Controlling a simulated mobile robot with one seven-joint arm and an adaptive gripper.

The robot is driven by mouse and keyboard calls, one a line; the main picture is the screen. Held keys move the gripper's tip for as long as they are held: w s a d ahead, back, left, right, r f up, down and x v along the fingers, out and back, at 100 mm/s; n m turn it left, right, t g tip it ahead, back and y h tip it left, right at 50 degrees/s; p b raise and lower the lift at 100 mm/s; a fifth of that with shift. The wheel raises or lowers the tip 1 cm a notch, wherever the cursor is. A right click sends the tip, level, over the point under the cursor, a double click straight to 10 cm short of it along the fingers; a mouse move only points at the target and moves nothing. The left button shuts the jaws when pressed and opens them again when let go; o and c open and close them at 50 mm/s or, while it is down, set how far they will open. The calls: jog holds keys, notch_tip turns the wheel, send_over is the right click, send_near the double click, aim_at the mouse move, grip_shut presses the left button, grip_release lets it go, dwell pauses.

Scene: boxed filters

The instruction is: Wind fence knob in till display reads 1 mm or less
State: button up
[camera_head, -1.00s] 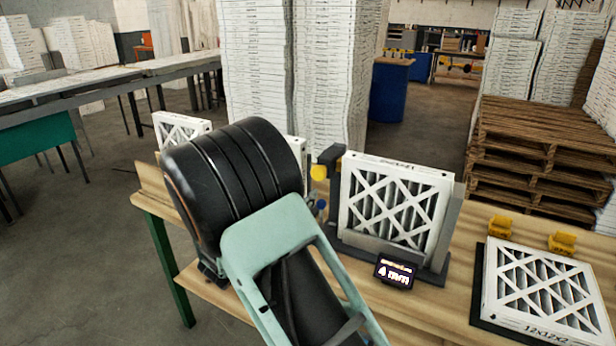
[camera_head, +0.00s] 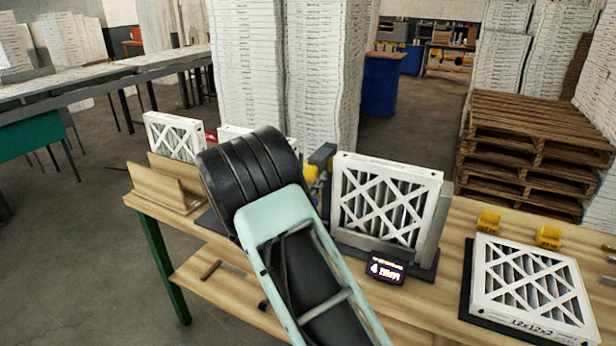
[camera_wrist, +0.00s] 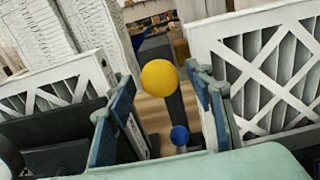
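The fence knob is a yellow ball (camera_wrist: 160,77) in the wrist view, ahead of and between the fingertips of my gripper (camera_wrist: 163,100). My gripper is open, and no finger visibly touches the knob. A smaller blue knob (camera_wrist: 180,135) shows below it, also between the fingers. In the head view my arm hides most of the knob, with a bit of yellow (camera_head: 310,173) beside it. The display (camera_head: 385,269) reads 4 mm. A white-framed filter (camera_head: 385,203) stands upright in the grey fixture (camera_head: 425,262) behind the display; whether the fence touches it is unclear.
Another filter (camera_head: 530,285) lies flat on a dark mat at the right, with two yellow blocks (camera_head: 488,221) behind it. A wooden holder (camera_head: 165,185) and upright filters (camera_head: 175,137) are at the left. A hammer-like tool (camera_head: 212,270) lies on the lower shelf.

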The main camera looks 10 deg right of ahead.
jog(key=c, duration=1.1)
jog(key=shift+o, duration=0.2)
jog(key=shift+f+b, duration=0.15)
jog(key=shift+b, duration=0.45)
